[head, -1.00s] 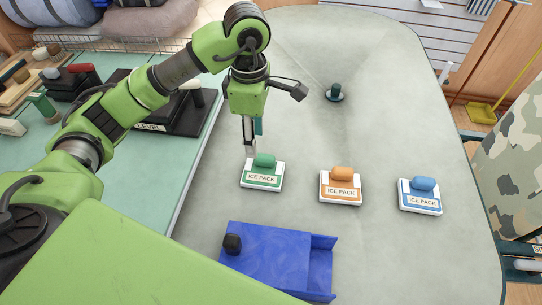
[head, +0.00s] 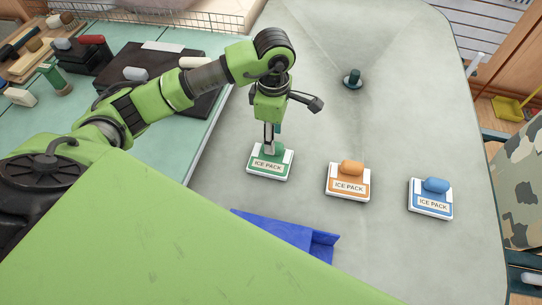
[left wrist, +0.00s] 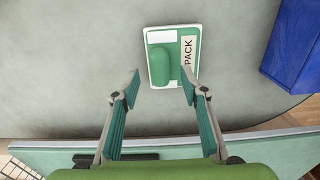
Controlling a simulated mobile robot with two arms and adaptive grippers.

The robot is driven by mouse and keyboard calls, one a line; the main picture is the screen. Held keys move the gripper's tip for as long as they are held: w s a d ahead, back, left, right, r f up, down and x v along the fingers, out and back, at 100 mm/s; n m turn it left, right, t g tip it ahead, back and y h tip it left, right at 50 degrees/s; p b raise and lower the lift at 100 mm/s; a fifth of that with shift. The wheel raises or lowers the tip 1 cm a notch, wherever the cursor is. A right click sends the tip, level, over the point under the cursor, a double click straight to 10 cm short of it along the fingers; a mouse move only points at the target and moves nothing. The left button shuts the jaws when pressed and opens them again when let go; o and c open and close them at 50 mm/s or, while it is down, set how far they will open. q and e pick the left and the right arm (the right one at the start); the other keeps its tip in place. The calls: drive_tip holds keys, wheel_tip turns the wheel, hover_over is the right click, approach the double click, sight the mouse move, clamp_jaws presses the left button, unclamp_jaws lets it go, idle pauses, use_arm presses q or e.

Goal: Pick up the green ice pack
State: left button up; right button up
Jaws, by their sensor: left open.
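The green ice pack (head: 269,163) lies flat on the grey table, leftmost of three ice packs in the head view. It has a green handle on top and a white label. In the left wrist view the ice pack (left wrist: 173,50) lies just past the fingertips. My left gripper (head: 270,148) points down at the handle in the head view and partly hides it. In the left wrist view the left gripper (left wrist: 161,86) is open, with one finger on each side of the handle's near end. My right gripper is not in view.
An orange-handled ice pack (head: 348,182) and a blue-handled one (head: 431,199) lie to the right. A blue tray (head: 290,233) is at the table's near side, partly hidden. A dark knob (head: 352,79) stands farther back. The table between them is clear.

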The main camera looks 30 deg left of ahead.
use_arm(q)
wheel_tip(320, 180, down, 4)
drive_tip(key=shift+f+p, duration=0.1)
drive_tip(key=shift+p, duration=0.2)
clamp_jaws()
drive_tip(key=shift+r, duration=0.25)
drive_tip(key=shift+r, duration=0.25)
drive_tip(key=r+p, duration=0.3)
drive_tip(key=shift+s+a+r, duration=0.15)
drive_tip(key=shift+a+r, duration=0.05)
drive_tip(key=shift+r, duration=0.05)
drive_tip(key=s+a+r+p, duration=0.3)
drive_tip(key=s+a+r, duration=0.3)
drive_tip(key=s, duration=0.6)
wheel_tip(320, 180, up, 3)
drive_tip(key=shift+f, duration=0.15)
